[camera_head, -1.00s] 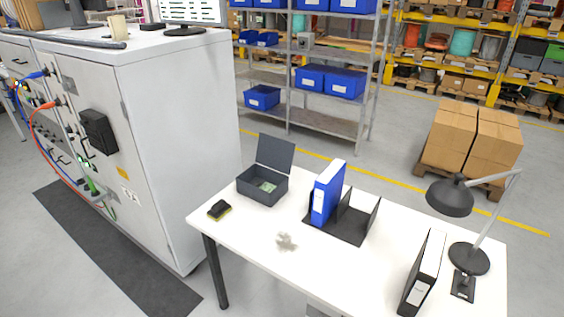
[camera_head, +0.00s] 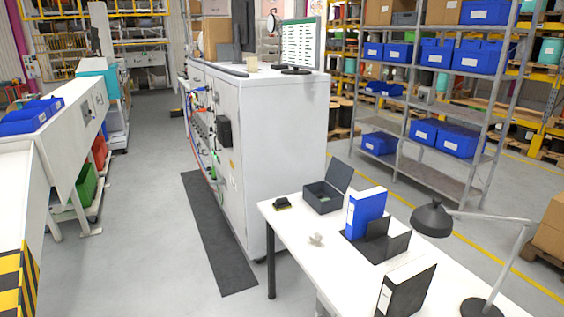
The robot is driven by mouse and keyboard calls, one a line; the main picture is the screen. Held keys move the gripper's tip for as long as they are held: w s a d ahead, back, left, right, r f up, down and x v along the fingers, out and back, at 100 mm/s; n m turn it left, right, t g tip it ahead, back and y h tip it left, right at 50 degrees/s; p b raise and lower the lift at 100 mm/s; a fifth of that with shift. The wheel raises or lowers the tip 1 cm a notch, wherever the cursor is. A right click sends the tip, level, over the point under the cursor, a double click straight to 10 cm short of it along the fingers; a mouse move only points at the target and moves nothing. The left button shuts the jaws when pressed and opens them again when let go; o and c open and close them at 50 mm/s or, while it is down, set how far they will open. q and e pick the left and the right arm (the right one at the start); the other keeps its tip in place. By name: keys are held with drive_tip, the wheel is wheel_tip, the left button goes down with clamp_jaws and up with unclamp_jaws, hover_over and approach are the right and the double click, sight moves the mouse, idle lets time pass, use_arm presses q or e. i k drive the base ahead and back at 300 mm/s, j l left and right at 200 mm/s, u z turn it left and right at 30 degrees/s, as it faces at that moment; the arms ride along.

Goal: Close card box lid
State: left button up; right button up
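The card box (camera_head: 322,198) is a small dark grey box on the far left part of the white table. Its lid (camera_head: 338,176) stands up, tilted back, at the box's rear right side, so the box is open. Something pale lies inside it, too small to make out. Neither of my grippers shows in the head view.
The white table (camera_head: 290,228) also bears a dark sponge-like item (camera_head: 282,203), a crumpled pale item (camera_head: 316,240), a blue binder (camera_head: 365,212) in a dark holder, a black-and-white binder (camera_head: 405,288) and a lamp (camera_head: 432,219). A tall grey cabinet (camera_head: 285,130) stands behind. Grey floor (camera_head: 160,235) is clear at left.

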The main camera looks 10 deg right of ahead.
sight(340, 174)
drive_tip(key=k+l+u, duration=0.1)
drive_tip(key=l, duration=0.7)
drive_tip(key=k+l+u, duration=0.15)
drive_tip(key=l, duration=0.2)
drive_tip(key=k+l, duration=0.15)
drive_tip(key=l, duration=0.25)
drive_tip(key=k+l+u, duration=0.15)
drive_tip(key=l, duration=0.2)
drive_tip(key=l+u, duration=0.15)
drive_tip(key=l, duration=0.7)
drive_tip(key=l+u, duration=0.15)
drive_tip(key=l, duration=0.75)
drive_tip(key=l+u, duration=0.1)
drive_tip(key=l, duration=0.75)
drive_tip(key=k+l+u, duration=0.15)
drive_tip(key=l, duration=0.7)
drive_tip(key=l+u, duration=0.2)
drive_tip(key=l, duration=0.8)
drive_tip(key=k+l+u, duration=0.2)
drive_tip(key=l, duration=0.85)
drive_tip(key=i, duration=0.1)
